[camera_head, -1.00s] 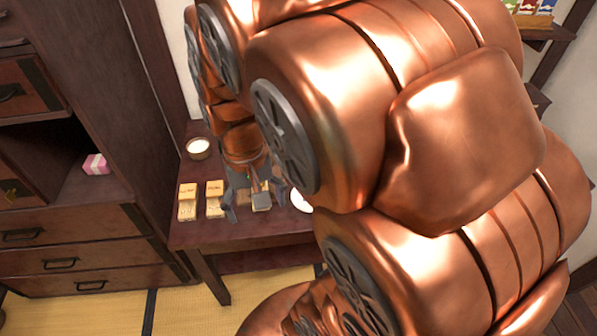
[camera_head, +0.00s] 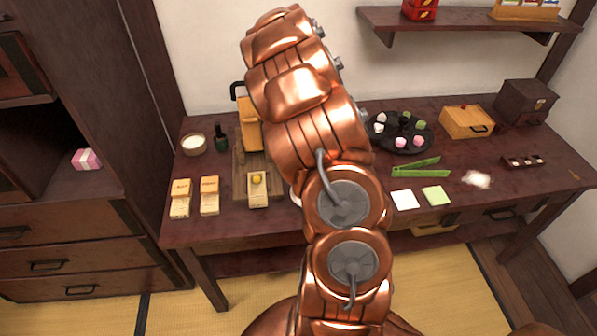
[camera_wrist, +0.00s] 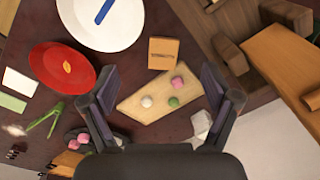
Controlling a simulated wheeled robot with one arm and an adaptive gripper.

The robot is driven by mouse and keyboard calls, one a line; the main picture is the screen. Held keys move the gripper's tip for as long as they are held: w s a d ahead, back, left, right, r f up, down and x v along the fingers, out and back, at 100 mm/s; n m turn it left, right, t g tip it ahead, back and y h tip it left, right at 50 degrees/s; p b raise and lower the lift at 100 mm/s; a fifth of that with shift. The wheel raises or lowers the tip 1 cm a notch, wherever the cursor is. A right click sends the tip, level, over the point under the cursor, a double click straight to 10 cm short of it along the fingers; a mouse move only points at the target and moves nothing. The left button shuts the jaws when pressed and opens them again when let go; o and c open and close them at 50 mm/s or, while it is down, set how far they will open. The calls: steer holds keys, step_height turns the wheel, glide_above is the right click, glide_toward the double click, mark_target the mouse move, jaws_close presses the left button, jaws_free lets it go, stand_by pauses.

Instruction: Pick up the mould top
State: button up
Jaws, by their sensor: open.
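Pale wooden mould pieces with dark marks lie at the left front of the table: one pair (camera_head: 180,197), a second pair (camera_head: 209,195), and a single piece (camera_head: 258,199) with a yellow ball (camera_head: 257,179) on it. In the wrist view a square wooden block (camera_wrist: 163,57) with a dark mark lies flat; I cannot tell whether it is the mould top. My gripper (camera_wrist: 160,72) is open and empty, its fingers spread above a wooden board (camera_wrist: 135,102) with pink, white and green sweets. In the head view my arm hides the gripper and this block.
A red plate (camera_wrist: 50,50) and a white dish (camera_wrist: 120,30) sit beside the board. An upright wooden object (camera_head: 250,130), a dark bottle (camera_head: 221,138) and a white-filled bowl (camera_head: 193,144) stand at the back left. Green tongs (camera_head: 415,168) and a dark tray of sweets (camera_head: 385,143) are right.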

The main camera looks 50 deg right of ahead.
steer(key=shift+m, duration=0.7)
steer(key=d+f, duration=0.3)
steer(key=w+d+f, duration=0.1)
steer(key=f, duration=0.1)
steer(key=shift+d+f+b, duration=0.15)
steer(key=shift+f+b, duration=0.1)
steer(key=shift+b, duration=0.15)
steer(key=shift+w+d+f+p, duration=0.15)
steer(key=shift+f+p, duration=0.25)
steer(key=shift+f, duration=0.95)
steer(key=shift+w+d+f+p, duration=0.1)
steer(key=shift+w+f+p, duration=0.1)
steer(key=shift+f+p, duration=0.25)
steer(key=shift+w+f+p, duration=0.15)
steer(key=shift+f+p, duration=0.1)
steer(key=shift+f, duration=0.4)
steer(key=shift+w+f+p, duration=0.2)
steer(key=shift+f+p, duration=0.15)
steer(key=shift+f, duration=1.05)
steer(key=c, duration=1.1)
